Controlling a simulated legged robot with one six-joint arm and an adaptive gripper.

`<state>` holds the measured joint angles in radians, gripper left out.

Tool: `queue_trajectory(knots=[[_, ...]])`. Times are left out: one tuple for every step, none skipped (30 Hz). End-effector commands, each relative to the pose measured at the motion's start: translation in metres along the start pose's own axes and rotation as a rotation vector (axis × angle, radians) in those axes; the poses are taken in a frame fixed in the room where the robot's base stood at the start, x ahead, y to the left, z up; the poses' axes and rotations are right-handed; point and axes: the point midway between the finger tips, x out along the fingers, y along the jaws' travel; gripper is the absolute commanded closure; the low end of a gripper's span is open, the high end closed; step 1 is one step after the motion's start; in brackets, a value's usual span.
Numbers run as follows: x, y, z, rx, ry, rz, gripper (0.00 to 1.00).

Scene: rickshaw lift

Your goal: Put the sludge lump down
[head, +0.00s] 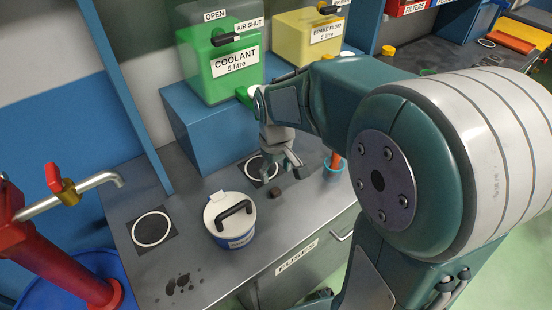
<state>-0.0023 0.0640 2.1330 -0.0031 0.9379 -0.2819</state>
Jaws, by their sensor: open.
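A small dark brown lump (276,192), which looks like the sludge lump, rests on the grey worktop (205,275). It lies just in front of a white ring mark on a dark square (257,171). My gripper (289,174) is above and slightly right of the lump, pointing down. Its fingers are apart and nothing shows between them. The lump looks separate from the fingers. My arm hides part of the worktop to the right.
A white and blue tub (230,220) with a black handle stands left of the lump. A green coolant box (218,55) and a yellow brake fluid box (305,35) stand behind. A blue cup (333,172) is close right. A red pump with tap (60,205) is left.

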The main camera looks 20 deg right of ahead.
Motion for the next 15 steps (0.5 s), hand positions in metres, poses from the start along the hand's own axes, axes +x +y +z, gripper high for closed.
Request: queue_trajectory(knots=[[-0.011, 0.0, -0.001, 0.0, 0.004, 0.001, 0.28], [-0.017, 0.0, -0.001, 0.0, 0.005, 0.001, 0.28], [-0.024, 0.0, -0.001, 0.0, 0.004, 0.001, 0.28], [-0.028, 0.0, 0.0, 0.0, 0.003, 0.001, 0.28], [-0.032, 0.0, 0.0, 0.0, 0.002, 0.001, 0.28], [-0.037, 0.0, -0.001, 0.0, 0.003, 0.001, 0.28], [-0.04, 0.0, 0.0, 0.0, 0.002, 0.0, 0.28], [-0.042, 0.0, 0.0, 0.0, 0.001, 0.0, 0.28], [-0.044, 0.0, 0.0, 0.0, 0.001, 0.0, 0.28], [-0.046, 0.0, 0.0, 0.0, 0.001, 0.0, 0.28], [-0.047, 0.0, 0.001, 0.001, 0.002, 0.001, 0.28], [-0.05, -0.001, 0.003, 0.004, 0.007, 0.002, 0.28], [-0.052, -0.001, 0.004, 0.008, 0.015, 0.004, 0.28], [-0.055, -0.002, 0.007, 0.013, 0.024, 0.007, 0.28], [-0.059, -0.003, 0.011, 0.021, 0.04, 0.011, 0.28]])
